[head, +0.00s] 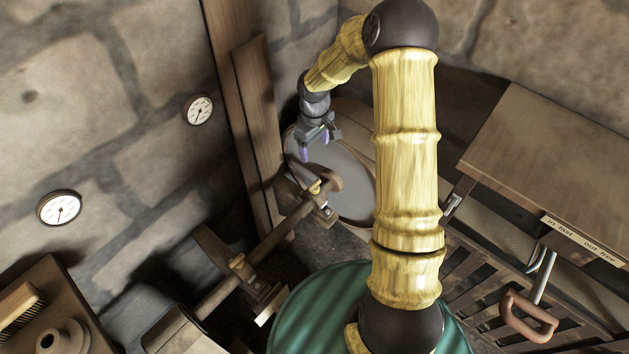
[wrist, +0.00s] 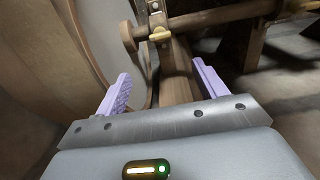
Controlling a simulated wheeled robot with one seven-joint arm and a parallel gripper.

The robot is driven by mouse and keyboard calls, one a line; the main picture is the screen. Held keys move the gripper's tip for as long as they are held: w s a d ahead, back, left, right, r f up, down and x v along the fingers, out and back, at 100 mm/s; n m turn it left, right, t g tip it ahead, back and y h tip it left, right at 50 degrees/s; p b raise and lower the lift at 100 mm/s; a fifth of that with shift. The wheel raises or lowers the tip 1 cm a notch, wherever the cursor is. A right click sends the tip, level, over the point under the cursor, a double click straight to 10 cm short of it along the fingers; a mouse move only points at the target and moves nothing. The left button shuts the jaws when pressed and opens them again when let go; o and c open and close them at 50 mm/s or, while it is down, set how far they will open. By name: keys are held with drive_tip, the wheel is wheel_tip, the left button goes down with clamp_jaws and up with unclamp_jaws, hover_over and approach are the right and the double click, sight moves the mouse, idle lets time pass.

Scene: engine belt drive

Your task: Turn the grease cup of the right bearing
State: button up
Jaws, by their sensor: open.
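The right bearing carries a small brass grease cup (head: 314,187) on top, at the right end of the shaft in the head view. In the wrist view the grease cup (wrist: 159,34) shows as a brass piece with a short crossbar, at the top middle. My gripper (head: 315,146) is open above and slightly behind the right bearing in the head view. In the wrist view its two purple fingers (wrist: 161,72) stand wide apart with nothing between them at the tips. The cup lies beyond the fingertips, apart from them.
The shaft (head: 275,237) runs down left to another bearing with a brass cup (head: 238,262). A large grey wheel (head: 345,178) stands close beside the right bearing. A wooden post (head: 259,130) rises behind. A bench (head: 545,150) and a handled lever (head: 530,318) are at right.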

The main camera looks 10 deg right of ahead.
sight(314, 183)
wheel_tip(314, 183, down, 17)
drive_tip(key=shift+f+p, duration=0.15)
drive_tip(key=shift+p, duration=0.45)
drive_tip(key=shift+c, duration=0.2)
drive_tip(key=c, duration=0.9)
